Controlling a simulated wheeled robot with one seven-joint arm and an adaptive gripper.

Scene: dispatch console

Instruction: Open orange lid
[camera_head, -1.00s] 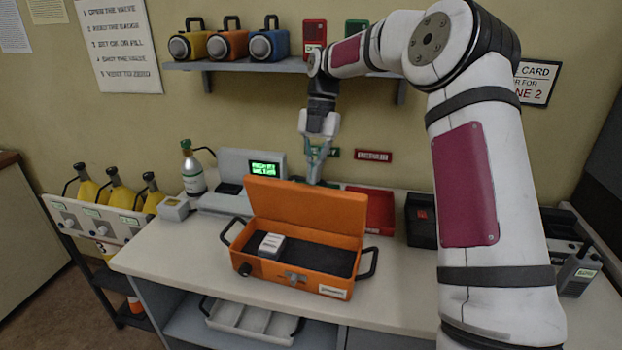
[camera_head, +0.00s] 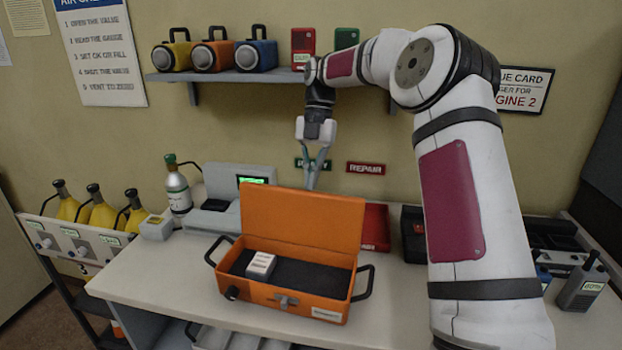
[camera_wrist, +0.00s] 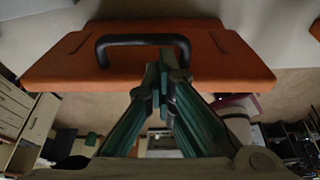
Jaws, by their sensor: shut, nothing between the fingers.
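The orange case (camera_head: 275,300) stands on the white counter with its orange lid (camera_head: 302,225) raised upright along the back edge. The open inside shows a dark lining and a small white-grey block (camera_head: 261,265) at the left. My gripper (camera_head: 312,184) is shut and empty, pointing down just behind the lid's top edge. Its tips are close to the lid; contact cannot be told. In the wrist view, my closed fingers (camera_wrist: 164,72) reach over an orange panel (camera_wrist: 225,72) with a black handle (camera_wrist: 143,41), which looks like the lid's outside.
A red tray (camera_head: 375,226) lies behind the case at right. A console with a green screen (camera_head: 251,180) and a gas bottle (camera_head: 178,187) stand at left. A shelf (camera_head: 225,75) holds several coloured canisters above. The counter's front left is clear.

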